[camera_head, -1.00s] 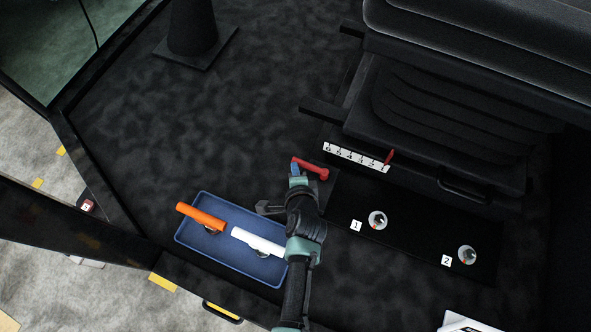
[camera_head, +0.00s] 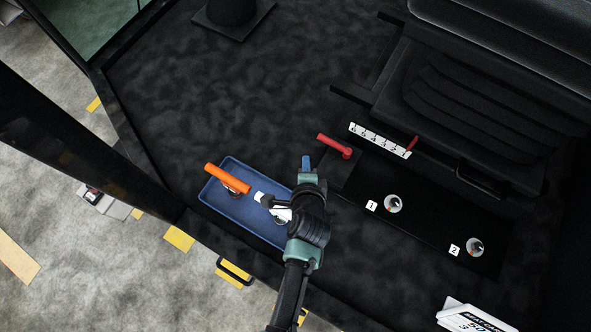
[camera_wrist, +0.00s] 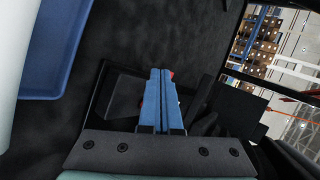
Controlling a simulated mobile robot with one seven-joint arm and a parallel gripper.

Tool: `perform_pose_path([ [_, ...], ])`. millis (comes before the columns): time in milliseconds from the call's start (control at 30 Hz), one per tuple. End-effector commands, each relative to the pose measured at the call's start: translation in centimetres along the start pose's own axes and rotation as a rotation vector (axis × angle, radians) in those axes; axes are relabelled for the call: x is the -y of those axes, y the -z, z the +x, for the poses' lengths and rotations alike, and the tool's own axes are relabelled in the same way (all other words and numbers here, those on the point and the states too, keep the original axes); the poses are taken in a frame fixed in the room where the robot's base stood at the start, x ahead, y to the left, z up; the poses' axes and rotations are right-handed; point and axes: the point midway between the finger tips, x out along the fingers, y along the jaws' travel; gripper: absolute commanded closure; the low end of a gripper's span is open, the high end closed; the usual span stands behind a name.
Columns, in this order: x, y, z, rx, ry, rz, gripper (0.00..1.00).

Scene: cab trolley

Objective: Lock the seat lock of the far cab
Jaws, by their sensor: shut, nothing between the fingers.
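A red lever (camera_head: 335,146) stands on a dark block (camera_head: 338,172) in front of the seat base, its free end pointing to the upper left in the head view. My gripper (camera_head: 306,162) is shut and empty, its blue fingertips apart from the lever, below and left of it in the picture. In the wrist view the shut blue fingers (camera_wrist: 162,72) hide most of the lever; only small red bits show at their edges. The dark seat (camera_head: 480,100) is at the upper right. I cannot tell from the markings which part is the lock.
A white numbered scale (camera_head: 380,140) with a red pointer (camera_head: 412,144) is on the seat base. Two round knobs (camera_head: 393,203) (camera_head: 475,246) carry labels 1 and 2. A blue tray (camera_head: 213,203) holds orange-handled (camera_head: 228,179) and white-handled items. White papers (camera_head: 468,318) lie lower right.

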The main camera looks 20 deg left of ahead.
Motion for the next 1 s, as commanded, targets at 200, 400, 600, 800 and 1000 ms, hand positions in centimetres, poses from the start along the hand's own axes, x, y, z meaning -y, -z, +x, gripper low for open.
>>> perform_pose_path([
  [200, 0.2, -1.3, -3.4, -0.001, -0.001, 0.002, 1.0],
  [400, 0.3, -1.9, -4.9, -0.001, 0.0, 0.001, 1.0],
  [600, 0.3, -2.0, -5.1, -0.001, 0.0, 0.0, 1.0],
  [800, 0.3, -2.0, -5.1, -0.001, 0.0, 0.0, 1.0],
  [1000, 0.3, -2.0, -5.1, -0.001, 0.0, 0.0, 1.0],
])
